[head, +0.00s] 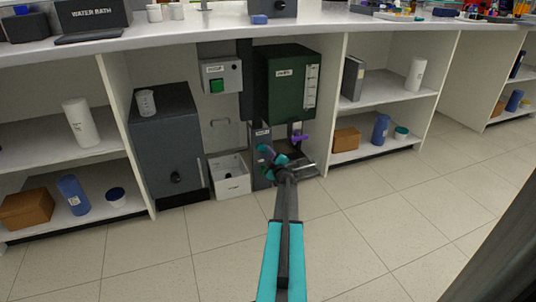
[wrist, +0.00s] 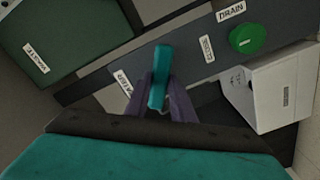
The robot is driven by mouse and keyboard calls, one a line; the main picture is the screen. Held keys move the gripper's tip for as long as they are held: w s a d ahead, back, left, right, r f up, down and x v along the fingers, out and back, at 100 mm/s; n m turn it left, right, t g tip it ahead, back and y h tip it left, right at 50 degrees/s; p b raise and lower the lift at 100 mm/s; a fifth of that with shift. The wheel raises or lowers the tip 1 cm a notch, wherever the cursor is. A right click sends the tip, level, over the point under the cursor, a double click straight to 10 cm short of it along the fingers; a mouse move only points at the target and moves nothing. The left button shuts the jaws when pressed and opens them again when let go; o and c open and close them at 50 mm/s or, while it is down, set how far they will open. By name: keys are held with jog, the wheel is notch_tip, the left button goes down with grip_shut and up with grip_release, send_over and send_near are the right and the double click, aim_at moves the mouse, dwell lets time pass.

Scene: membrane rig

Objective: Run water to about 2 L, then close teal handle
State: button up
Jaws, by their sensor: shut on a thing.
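The teal handle (wrist: 160,72) stands between the two dark purple fingers of my gripper (wrist: 164,100) in the wrist view, and the fingers are shut on it. A label beside it, partly hidden, seems to read WATER. In the head view my gripper (head: 268,158) is low in front of the rig, and teal parts there hide the handle's exact pose. The dark green tank (head: 283,90) hangs above, with a pale level scale (head: 311,86) on its right front. The water level is too small to read. No running water can be made out.
A purple lever (head: 299,138) sits under the tank, above a grey tray (head: 308,170). A white bin (head: 231,178) and a dark grey cabinet (head: 166,140) stand left. A green round knob (wrist: 247,39) is near a DRAIN label (wrist: 231,11). The floor in front is clear.

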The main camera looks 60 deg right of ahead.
jog(key=shift+s+d+n+b, duration=0.1)
jog(key=shift+n+b, duration=0.5)
jog(key=shift+n, duration=0.05)
jog(key=shift+s+d+n+b, duration=0.1)
jog(key=shift+n+b, duration=0.5)
jog(key=shift+n, duration=0.05)
dwell(6.7)
